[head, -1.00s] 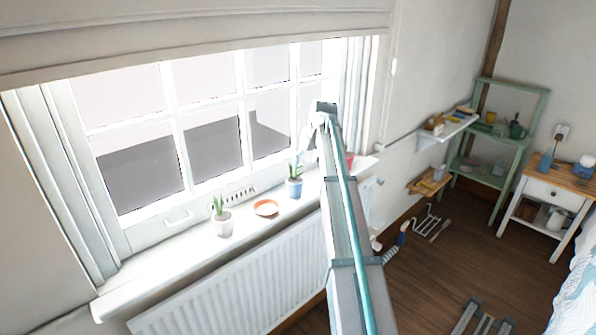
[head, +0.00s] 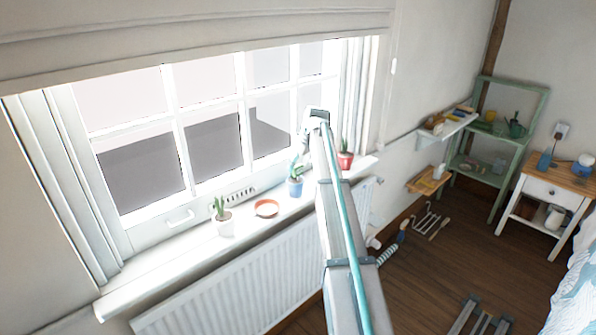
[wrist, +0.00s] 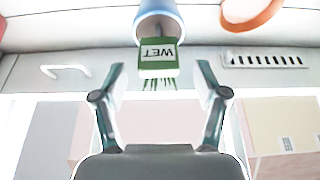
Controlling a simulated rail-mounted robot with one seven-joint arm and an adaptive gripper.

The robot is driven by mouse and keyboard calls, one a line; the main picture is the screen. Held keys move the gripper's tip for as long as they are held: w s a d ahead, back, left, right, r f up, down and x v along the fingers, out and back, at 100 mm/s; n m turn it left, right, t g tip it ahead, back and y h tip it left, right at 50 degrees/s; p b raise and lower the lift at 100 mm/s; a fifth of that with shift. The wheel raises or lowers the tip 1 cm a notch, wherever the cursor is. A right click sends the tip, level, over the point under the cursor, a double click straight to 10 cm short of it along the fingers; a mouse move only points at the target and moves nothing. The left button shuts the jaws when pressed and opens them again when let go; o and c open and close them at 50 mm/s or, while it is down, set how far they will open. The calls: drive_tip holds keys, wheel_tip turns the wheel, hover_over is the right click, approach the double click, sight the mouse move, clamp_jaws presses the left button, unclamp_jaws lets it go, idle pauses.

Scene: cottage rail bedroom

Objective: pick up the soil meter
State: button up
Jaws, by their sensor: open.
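The soil meter (wrist: 158,55) is a green block with a white panel reading WET upside down in the wrist view. It sits at the mouth of the blue pot (wrist: 160,14), with thin green leaf tips beside it. My gripper (wrist: 160,78) is open, its two fingers apart on either side of the meter's near end, with nothing held. I cannot tell how deep the meter lies between them. In the head view the blue pot (head: 295,187) stands on the sill left of my arm; the meter is too small to make out there.
The windowsill (head: 160,268) also holds a white plant pot (head: 224,226), an orange saucer (head: 266,208) and a red pot (head: 345,160). The window glass stands close behind. A radiator (head: 235,285) is below the sill. A green shelf (head: 490,165) stands far right.

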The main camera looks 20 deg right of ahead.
drive_tip(key=p+x, duration=0.1)
drive_tip(key=x, duration=0.3)
drive_tip(key=shift+d, duration=0.1)
drive_tip(key=c, duration=1.2)
drive_tip(key=shift+r+p, duration=0.5)
drive_tip(key=shift+r, duration=0.2)
drive_tip(key=shift+c, duration=0.2)
drive_tip(key=v, duration=0.2)
drive_tip(key=p+v, duration=0.1)
drive_tip(key=w+p+v, duration=0.1)
drive_tip(key=v, duration=0.1)
drive_tip(key=shift+a+r, duration=0.2)
drive_tip(key=shift+r, duration=0.4)
drive_tip(key=s+d, duration=0.2)
drive_tip(key=s, duration=0.6)
drive_tip(key=s+d+p, duration=0.1)
drive_tip(key=s+d, duration=0.2)
drive_tip(key=s, duration=0.5)
drive_tip(key=shift+s+d+f, duration=0.15)
drive_tip(key=shift+d, duration=0.2)
drive_tip(key=shift+p, duration=0.4)
wheel_tip(320, 180, up, 6)
drive_tip(key=shift+f+p, duration=0.2)
drive_tip(key=shift+p, duration=1.05)
